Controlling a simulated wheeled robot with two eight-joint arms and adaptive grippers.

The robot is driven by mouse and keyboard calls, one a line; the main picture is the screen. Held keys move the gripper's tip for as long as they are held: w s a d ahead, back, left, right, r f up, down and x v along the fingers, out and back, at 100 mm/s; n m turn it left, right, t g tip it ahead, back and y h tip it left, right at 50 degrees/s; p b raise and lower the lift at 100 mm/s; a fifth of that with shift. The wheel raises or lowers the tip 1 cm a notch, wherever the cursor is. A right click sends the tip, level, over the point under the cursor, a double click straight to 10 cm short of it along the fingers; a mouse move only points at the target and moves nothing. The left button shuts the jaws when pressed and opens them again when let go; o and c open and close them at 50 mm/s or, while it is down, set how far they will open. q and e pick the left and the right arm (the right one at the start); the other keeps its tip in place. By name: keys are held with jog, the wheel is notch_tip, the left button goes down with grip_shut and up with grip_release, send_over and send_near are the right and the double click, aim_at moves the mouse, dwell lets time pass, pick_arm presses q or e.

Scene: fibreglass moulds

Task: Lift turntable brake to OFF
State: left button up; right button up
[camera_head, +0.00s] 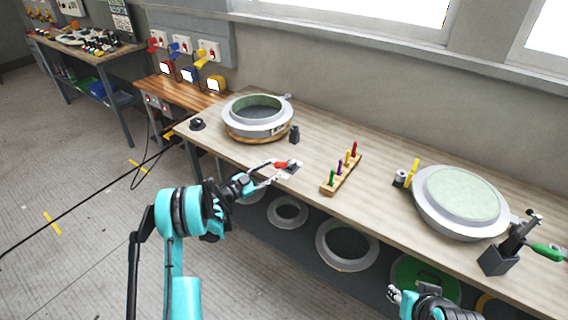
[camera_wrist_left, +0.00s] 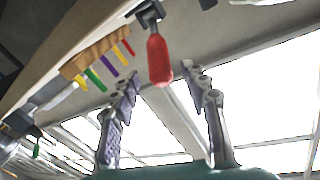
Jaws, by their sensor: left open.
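The brake lever has a red handle (camera_head: 281,165) and sits on a small pale plate (camera_head: 291,170) at the front edge of the workbench. My left gripper (camera_head: 270,172) is open at the lever, its fingers pointing to the handle. In the left wrist view the red handle (camera_wrist_left: 158,62) hangs from a dark bracket (camera_wrist_left: 149,13) in the gap between the open fingers of my left gripper (camera_wrist_left: 164,76). I see no clear contact. My right gripper (camera_head: 394,294) is low at the bottom right, far from the lever; its finger opening is too small to read.
A round mould on a wooden turntable (camera_head: 257,134) stands behind the lever. A wooden rack with coloured pegs (camera_head: 341,177) stands to its right. A large pale disc mould (camera_head: 462,195) and a dark holder (camera_head: 497,261) are further right. Rings (camera_head: 346,246) lie under the bench.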

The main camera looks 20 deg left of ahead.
aim_at(281, 164)
pick_arm(q)
jog(key=b+x, duration=0.1)
jog(key=x, duration=0.3)
jog(key=shift+w+d+f, duration=0.1)
jog(key=shift+w, duration=0.05)
jog(key=shift+w+d, duration=0.3)
jog(key=shift+w, duration=0.2)
grip_shut()
